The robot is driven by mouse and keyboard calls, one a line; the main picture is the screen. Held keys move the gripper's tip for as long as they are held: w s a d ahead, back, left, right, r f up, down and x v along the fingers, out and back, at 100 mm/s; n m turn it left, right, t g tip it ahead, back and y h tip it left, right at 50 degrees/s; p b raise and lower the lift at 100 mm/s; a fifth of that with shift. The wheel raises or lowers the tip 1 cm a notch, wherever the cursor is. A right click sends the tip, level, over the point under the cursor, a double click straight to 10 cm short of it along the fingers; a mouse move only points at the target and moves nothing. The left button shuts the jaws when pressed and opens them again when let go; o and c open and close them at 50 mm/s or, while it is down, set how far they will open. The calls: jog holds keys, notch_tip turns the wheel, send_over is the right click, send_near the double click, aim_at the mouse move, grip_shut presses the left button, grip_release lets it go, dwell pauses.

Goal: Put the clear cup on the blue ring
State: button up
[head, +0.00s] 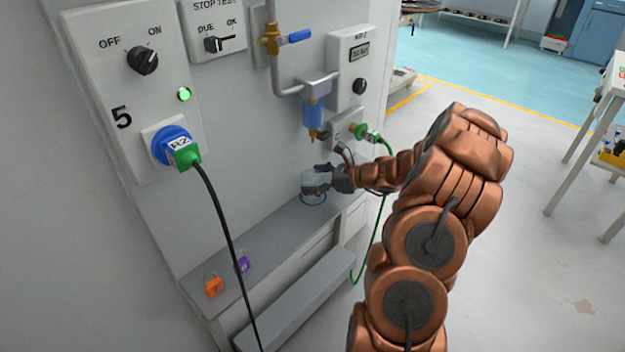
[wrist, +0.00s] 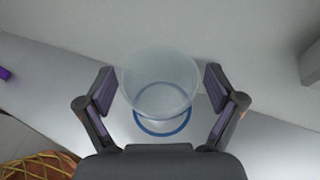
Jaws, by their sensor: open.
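The clear cup (wrist: 160,75) stands between the two fingers of my gripper (wrist: 160,95) in the wrist view, its wide rim toward the camera. The fingers are spread, with a small gap showing on each side of the cup. The blue ring (wrist: 163,132) shows around the cup's base on the grey shelf. In the head view the cup (head: 314,182) looks upright over the blue ring (head: 313,199), and my gripper (head: 328,180) is at its right side. The exact contact under the cup is hard to see.
An orange padlock (head: 213,286) and a purple padlock (head: 243,264) lie at the near left of the shelf (head: 275,240). A blue filter (head: 313,114) with a brass tip hangs above the cup. A black cable (head: 222,235) hangs from a green plug, and a green hose (head: 379,225) runs behind my arm.

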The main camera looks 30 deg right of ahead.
jog(key=shift+r, duration=0.15)
jog(key=shift+s+d+r, duration=0.15)
jog(key=shift+s+d, duration=0.1)
jog(key=shift+s, duration=0.05)
jog(key=p+v, duration=0.1)
jog(key=v, duration=1)
jog(key=s+a+r+n+g, duration=0.25)
jog(key=a+n, duration=0.25)
jog(key=a, duration=0.4)
jog(key=s+a+r+n+g+y, duration=0.15)
jog(key=a+n+g, duration=0.25)
jog(key=a, duration=0.5)
jog(key=s+a+r+n+g, duration=0.1)
jog(key=s+a+n+g, duration=0.3)
jog(key=a, duration=0.6)
jog(key=s+a+n+g+h, duration=0.35)
jog(key=s+a+n, duration=0.25)
jog(key=s+n, duration=0.25)
jog(key=s+d+n+h, duration=0.3)
jog(key=s+n+h, duration=0.3)
jog(key=s, duration=0.6)
jog(key=shift+r+n, duration=0.35)
jog(key=shift+n, duration=0.3)
jog(key=shift+d, duration=0.15)
